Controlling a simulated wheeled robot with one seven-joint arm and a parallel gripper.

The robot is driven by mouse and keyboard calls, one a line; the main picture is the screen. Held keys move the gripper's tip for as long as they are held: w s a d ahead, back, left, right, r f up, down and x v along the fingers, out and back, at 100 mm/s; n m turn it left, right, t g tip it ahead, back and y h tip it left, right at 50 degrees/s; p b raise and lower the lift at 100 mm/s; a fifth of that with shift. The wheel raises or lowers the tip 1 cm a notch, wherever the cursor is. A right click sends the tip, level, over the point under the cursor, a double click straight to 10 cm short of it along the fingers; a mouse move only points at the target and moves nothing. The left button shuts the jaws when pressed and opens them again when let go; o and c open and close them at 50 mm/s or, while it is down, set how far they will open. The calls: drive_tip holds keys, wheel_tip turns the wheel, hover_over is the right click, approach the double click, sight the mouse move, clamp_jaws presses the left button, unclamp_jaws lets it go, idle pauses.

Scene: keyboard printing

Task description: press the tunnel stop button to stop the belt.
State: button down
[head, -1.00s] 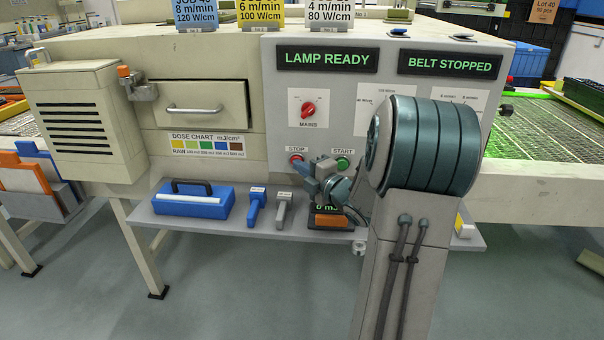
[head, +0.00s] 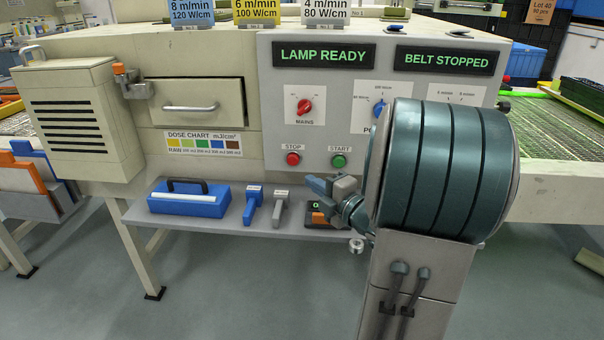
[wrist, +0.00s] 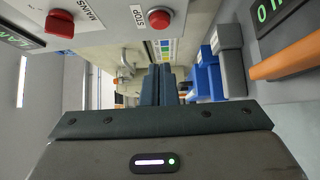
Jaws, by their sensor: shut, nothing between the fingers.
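The red stop button (head: 293,159) is on the grey control panel (head: 270,100), under its STOP label, left of the green start button (head: 339,161). The stop button also shows in the wrist view (wrist: 159,19), above the fingers. The display (head: 446,62) reads BELT STOPPED; another display (head: 324,55) reads LAMP READY. My gripper (wrist: 162,72) is shut and empty, its fingers together in the wrist view. In the head view the gripper is in front of the panel, below and right of the stop button, apart from it and partly hidden by my arm.
The red mains knob (head: 304,107) is above the buttons. Open space lies in front of the panel.

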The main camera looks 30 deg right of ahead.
drive_tip(key=s, duration=0.3)
drive_tip(key=shift+s+d, duration=0.25)
drive_tip(key=shift+s, duration=0.1)
idle(0.5)
drive_tip(key=a+r+m+g+h+p, duration=0.4)
drive_tip(key=r+m+g+h+p, duration=0.25)
drive_tip(key=r+m+p, duration=0.5)
drive_tip(key=s+a+r+m+g+y+p, duration=0.1)
drive_tip(key=s+a+r+m+g+p, duration=0.1)
drive_tip(key=s+a+m+g+p, duration=0.2)
drive_tip(key=s+a+r+m+g+y+p, duration=0.2)
drive_tip(key=s+a+p, duration=0.5)
drive_tip(key=s+a, duration=0.4)
drive_tip(key=r+m+g, duration=0.1)
drive_tip(key=m+g, duration=0.1)
drive_tip(key=m, duration=0.1)
drive_tip(key=shift+s+r, duration=0.15)
drive_tip(key=shift+s, duration=0.05)
